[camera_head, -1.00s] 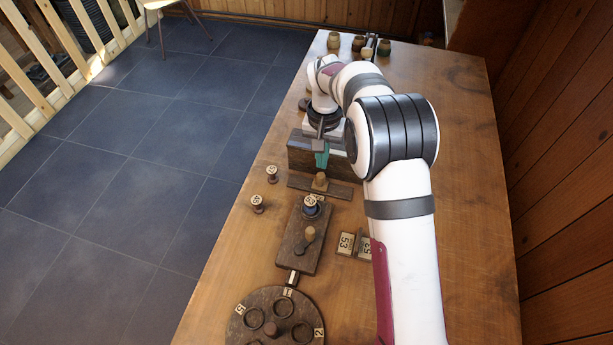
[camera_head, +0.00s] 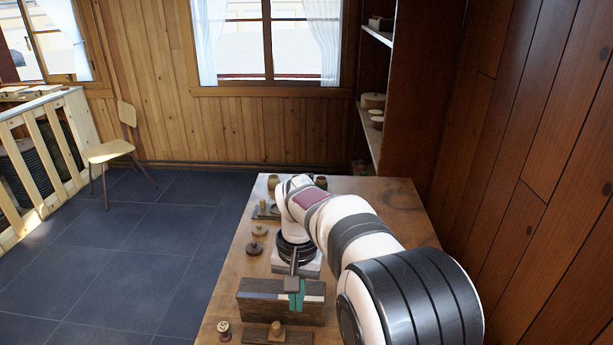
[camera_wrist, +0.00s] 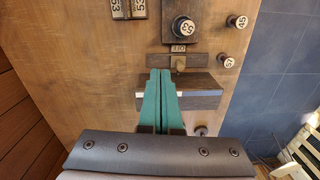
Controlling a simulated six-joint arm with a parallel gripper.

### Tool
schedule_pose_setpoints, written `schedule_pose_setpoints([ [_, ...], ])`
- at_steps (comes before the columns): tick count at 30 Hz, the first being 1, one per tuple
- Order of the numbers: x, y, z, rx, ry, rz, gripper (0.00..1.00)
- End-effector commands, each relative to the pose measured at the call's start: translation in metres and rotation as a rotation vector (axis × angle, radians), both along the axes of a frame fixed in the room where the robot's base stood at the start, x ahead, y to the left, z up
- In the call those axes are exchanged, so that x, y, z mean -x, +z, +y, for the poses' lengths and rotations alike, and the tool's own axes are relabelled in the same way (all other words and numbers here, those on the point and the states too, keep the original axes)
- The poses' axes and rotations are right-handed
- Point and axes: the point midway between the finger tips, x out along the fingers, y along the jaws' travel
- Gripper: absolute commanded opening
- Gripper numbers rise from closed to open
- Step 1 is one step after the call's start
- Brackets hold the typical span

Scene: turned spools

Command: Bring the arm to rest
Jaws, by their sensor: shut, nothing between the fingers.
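My gripper (camera_head: 297,292) has teal fingers that are closed together with nothing between them. In the head view it hangs in front of or over the dark wooden block (camera_head: 255,300); I cannot tell whether it touches. In the wrist view my gripper (camera_wrist: 160,74) points over the same block (camera_wrist: 203,92), its tips near a thin bar (camera_wrist: 208,64). My arm reaches across the table from the lower right and bends down at the far end.
A numbered spool (camera_head: 223,329) stands near the table's left edge. Round wooden pieces (camera_head: 255,248) and jars (camera_head: 273,182) are farther back. The wrist view shows a spool on a dark board (camera_wrist: 183,28) and number tiles (camera_wrist: 119,9). The wood wall (camera_head: 545,180) bounds the right.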

Motion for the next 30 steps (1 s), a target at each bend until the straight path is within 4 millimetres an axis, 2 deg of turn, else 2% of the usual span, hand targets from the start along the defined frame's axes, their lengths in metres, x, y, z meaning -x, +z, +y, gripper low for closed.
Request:
schedule_pose_setpoints([
  [1, 0.031, 0.026, -0.027, -0.017, -0.055, -0.001, 0.0],
  [2, 0.054, 0.038, -0.043, -0.027, -0.089, 0.003, 0.0],
  [3, 0.086, 0.049, -0.061, -0.041, -0.134, 0.009, 0.0],
  [5, 0.136, 0.058, -0.083, -0.061, -0.2, 0.017, 0.0],
  [6, 0.167, 0.058, -0.093, -0.074, -0.239, 0.022, 0.0],
  [9, 0.23, 0.048, -0.107, -0.1, -0.318, 0.031, 0.0],
  [12, 0.266, 0.035, -0.111, -0.115, -0.364, 0.035, 0.0],
  [30, 0.268, 0.034, -0.111, -0.117, -0.367, 0.037, 0.0],
])
